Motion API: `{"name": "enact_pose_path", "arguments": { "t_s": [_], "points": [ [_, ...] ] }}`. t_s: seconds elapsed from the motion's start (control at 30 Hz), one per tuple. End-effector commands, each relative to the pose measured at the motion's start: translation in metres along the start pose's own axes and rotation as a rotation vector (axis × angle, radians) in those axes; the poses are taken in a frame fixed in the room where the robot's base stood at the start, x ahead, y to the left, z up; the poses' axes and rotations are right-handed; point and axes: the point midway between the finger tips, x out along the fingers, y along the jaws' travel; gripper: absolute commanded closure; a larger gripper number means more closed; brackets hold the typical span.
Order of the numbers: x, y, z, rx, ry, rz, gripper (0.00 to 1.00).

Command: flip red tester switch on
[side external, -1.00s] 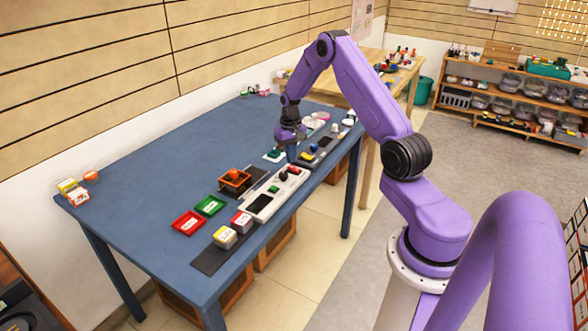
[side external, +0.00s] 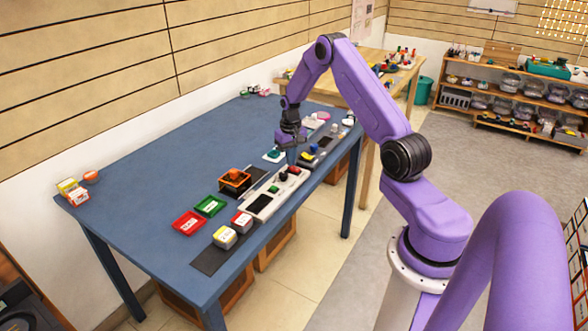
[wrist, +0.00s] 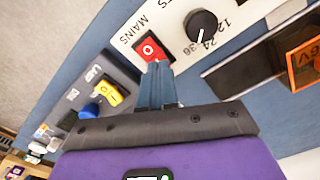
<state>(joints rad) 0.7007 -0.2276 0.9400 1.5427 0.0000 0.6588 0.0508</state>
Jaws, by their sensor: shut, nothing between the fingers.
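The red rocker switch (wrist: 149,47) sits on the white tester panel (wrist: 180,14), beside the word MAINS and a black dial. Its rocker shows a white ring mark; I cannot tell how it is tilted. In the side view the switch (side external: 294,170) is a small red patch near the far end of the panel (side external: 273,196). My gripper (wrist: 158,68) is shut and empty, its tips at the lower edge of the switch in the wrist view. I cannot tell whether they touch it. In the side view my gripper (side external: 292,160) points down over that end.
A dark panel with a yellow part (wrist: 110,93) and a blue knob (wrist: 90,110) lies close by. An orange box (side external: 235,178), a green tray (side external: 210,206) and a red tray (side external: 188,223) stand nearby. The blue table's (side external: 150,190) left part is mostly clear.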

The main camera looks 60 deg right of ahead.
Motion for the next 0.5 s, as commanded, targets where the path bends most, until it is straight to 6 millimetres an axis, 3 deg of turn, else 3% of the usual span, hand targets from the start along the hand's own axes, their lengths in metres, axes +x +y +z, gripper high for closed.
{"name": "enact_pose_path", "arguments": {
  "t_s": [0.5],
  "points": [
    [0.0069, 0.0001, 0.0004, 0.000, -0.001, 0.000, 1.00]
  ]
}}
